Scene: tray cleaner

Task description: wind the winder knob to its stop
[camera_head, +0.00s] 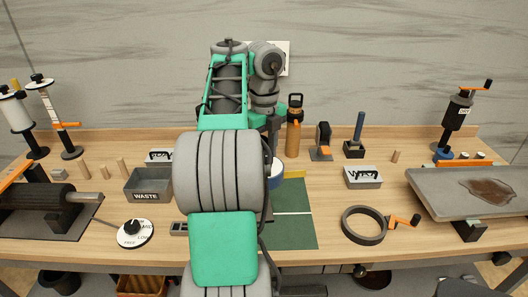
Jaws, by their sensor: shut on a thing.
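My arm stands in the middle of the camera view and hides much of the bench behind it. My gripper (274,138) points down on the far side of the arm, and only a dark edge of it shows. It is shut, but its fingertips and its hold are hidden. Just below it, a round piece with a pale top and a blue side (277,174) shows partly past the arm at the green mat. This seems to be the winder knob; its turn angle and stop cannot be seen.
A white dial with a black knob (135,227) and a waste bin (149,186) are at left. An orange bottle (293,138) stands behind the green mat (294,222). A black ring (364,225) and a grey tray (440,184) with a brown stain lie at right.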

